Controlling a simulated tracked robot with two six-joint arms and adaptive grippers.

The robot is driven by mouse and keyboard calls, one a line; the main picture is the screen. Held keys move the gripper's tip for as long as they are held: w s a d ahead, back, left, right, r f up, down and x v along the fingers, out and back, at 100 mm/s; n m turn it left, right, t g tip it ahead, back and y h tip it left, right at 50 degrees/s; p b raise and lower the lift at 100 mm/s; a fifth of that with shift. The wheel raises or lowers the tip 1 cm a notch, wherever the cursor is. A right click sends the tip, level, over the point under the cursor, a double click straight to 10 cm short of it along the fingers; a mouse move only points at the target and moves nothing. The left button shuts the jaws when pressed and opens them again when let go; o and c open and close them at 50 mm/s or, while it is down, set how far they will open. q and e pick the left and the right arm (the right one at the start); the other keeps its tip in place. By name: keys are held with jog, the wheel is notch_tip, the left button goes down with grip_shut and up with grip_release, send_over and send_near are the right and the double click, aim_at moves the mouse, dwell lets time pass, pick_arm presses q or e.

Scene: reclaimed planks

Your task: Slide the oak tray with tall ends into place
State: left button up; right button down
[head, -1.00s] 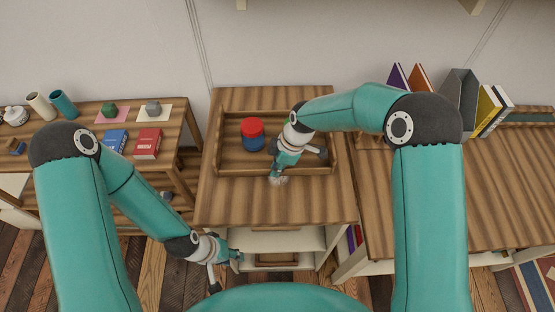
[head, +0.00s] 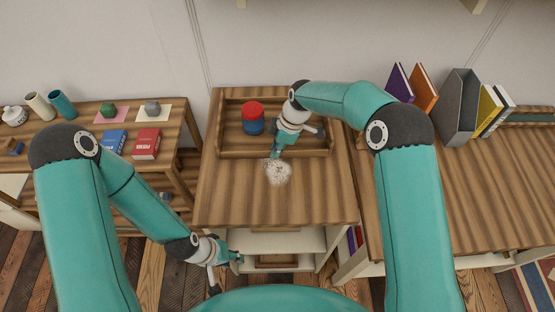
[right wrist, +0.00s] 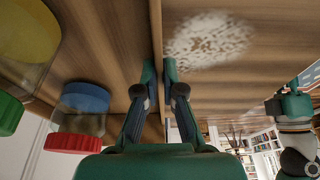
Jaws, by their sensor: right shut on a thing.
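The oak tray with tall ends (head: 240,153) lies on the wooden top of the middle cabinet, towards the wall. A jar with a red top and blue base (head: 253,119) stands in its left part. In the right wrist view, a yellow and green jar (right wrist: 22,45) shows beside the red and blue jar (right wrist: 82,120). My right gripper (head: 275,154) is shut on the tray's front wall (right wrist: 156,45), near its middle. My left gripper (head: 237,257) is low at the cabinet's front, apart from the tray; its finger opening is too small to tell.
A pale speckled patch (head: 278,172) lies on the cabinet top (head: 235,195) just in front of the tray. A table with books (head: 147,143) and vases stands left. A grey file holder (head: 460,105) and upright books stand on the right-hand top.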

aim_at(272, 140)
jog(key=shift+w, duration=3)
jog(key=c, duration=1)
grip_release()
jog(key=shift+r, duration=0.1)
